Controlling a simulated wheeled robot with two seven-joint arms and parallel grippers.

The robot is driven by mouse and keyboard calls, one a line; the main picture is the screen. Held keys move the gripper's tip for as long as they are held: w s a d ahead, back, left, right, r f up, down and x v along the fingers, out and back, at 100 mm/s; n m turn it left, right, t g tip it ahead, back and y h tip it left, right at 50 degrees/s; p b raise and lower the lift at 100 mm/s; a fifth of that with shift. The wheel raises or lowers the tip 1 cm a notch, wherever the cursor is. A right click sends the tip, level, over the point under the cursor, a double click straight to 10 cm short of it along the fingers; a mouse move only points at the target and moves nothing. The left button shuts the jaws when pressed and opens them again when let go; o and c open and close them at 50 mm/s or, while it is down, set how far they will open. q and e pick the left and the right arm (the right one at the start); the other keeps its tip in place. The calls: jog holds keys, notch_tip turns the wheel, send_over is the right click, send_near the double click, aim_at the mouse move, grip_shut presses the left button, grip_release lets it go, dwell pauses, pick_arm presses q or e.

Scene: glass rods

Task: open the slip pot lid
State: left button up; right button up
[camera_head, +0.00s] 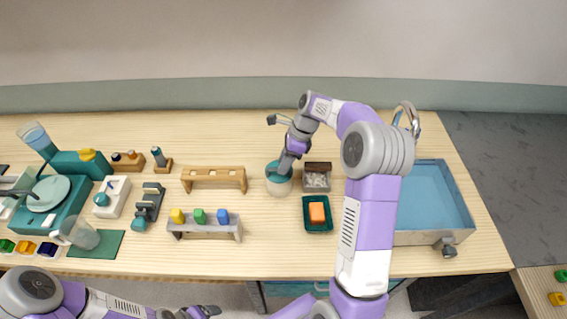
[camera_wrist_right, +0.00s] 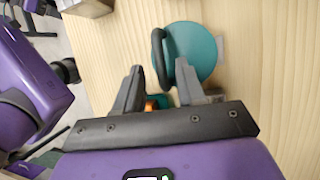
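The slip pot (camera_head: 279,188) is a pale round pot with a teal lid, standing on the table left of the sink. In the right wrist view, the teal lid (camera_wrist_right: 198,52) shows as a disc with a dark, curved handle (camera_wrist_right: 157,58) at its left edge. My right gripper (camera_head: 284,168) reaches down over the pot and hides part of the lid. In the right wrist view, its fingers (camera_wrist_right: 158,72) are apart, with the handle in line with the gap between them; contact is not visible. My left gripper (camera_head: 202,312) is at the bottom edge, its fingers unclear.
A grey box with pale contents (camera_head: 317,181) stands close right of the pot. A dark teal tray with an orange block (camera_head: 317,212) is in front of it. The blue sink (camera_head: 432,195) is further right. Wooden racks (camera_head: 213,176) stand left, with bare table between.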

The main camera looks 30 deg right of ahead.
jog(key=shift+f, duration=0.15)
jog(key=shift+c, duration=0.3)
grip_shut()
